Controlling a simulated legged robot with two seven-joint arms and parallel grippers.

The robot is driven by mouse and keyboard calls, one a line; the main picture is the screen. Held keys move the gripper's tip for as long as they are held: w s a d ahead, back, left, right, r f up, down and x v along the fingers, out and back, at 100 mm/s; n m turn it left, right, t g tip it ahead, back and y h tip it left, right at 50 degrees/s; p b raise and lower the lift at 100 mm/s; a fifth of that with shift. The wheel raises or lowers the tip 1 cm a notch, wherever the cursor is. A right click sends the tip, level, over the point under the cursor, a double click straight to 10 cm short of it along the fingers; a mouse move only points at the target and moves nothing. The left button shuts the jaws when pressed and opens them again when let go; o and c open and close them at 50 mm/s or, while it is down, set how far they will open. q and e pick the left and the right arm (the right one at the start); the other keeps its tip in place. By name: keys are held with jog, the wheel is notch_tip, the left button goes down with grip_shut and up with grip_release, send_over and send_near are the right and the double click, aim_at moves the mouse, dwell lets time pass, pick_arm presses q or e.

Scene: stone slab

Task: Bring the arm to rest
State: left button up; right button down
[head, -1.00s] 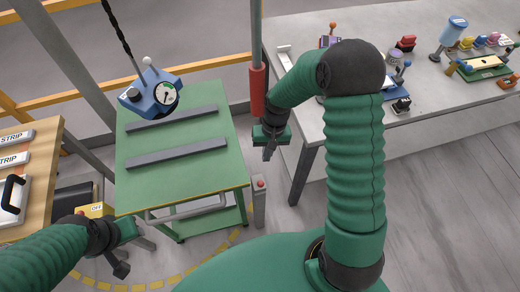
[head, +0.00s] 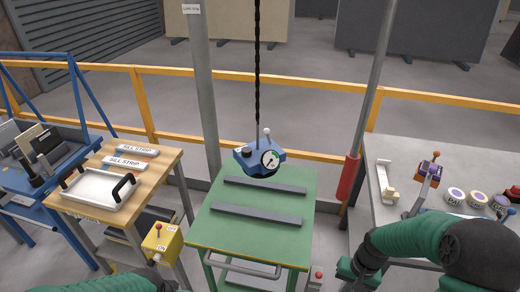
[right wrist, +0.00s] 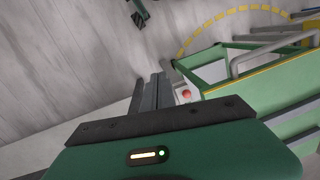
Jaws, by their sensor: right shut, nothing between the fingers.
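My right arm (head: 420,240) reaches in from the lower right of the head view, bent over the near edge of the grey bench; its gripper is cut off by the bottom edge. In the right wrist view my right gripper (right wrist: 153,93) is shut and empty, its fingers over the open floor near the green table. Only a sliver of my left arm (head: 150,285) shows at the bottom left of the head view. A green and dark part at the top of the right wrist view looks like my left gripper (right wrist: 140,12); its fingers are unclear.
A green table (head: 240,230) with two dark bars stands in the middle, a blue gauge unit (head: 258,157) hanging over it. A red-sleeved post (head: 349,178) and grey bench (head: 385,205) are right. A wooden table (head: 80,205) and yellow button box (head: 161,240) are left.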

pick_arm(q)
jog(key=shift+w+d+r, duration=0.1)
jog(key=shift+d+r, duration=0.05)
jog(key=shift+d, duration=0.15)
pick_arm(e)
jog(key=s+a+r+n+t+h, duration=0.1)
jog(key=s+a+r+n+t, duration=0.2)
jog(key=s+r, duration=0.5)
jog(key=shift+s+a+r+n+h, duration=0.25)
jog(key=shift+a+r+n, duration=0.25)
jog(key=shift+a+r, duration=0.35)
pick_arm(q)
jog(key=shift+a, duration=0.2)
pick_arm(e)
jog(key=shift+a, duration=0.15)
pick_arm(q)
jog(key=shift+d, duration=0.1)
pick_arm(e)
jog(key=c, duration=2.1)
grip_release()
jog(key=shift+c, duration=0.2)
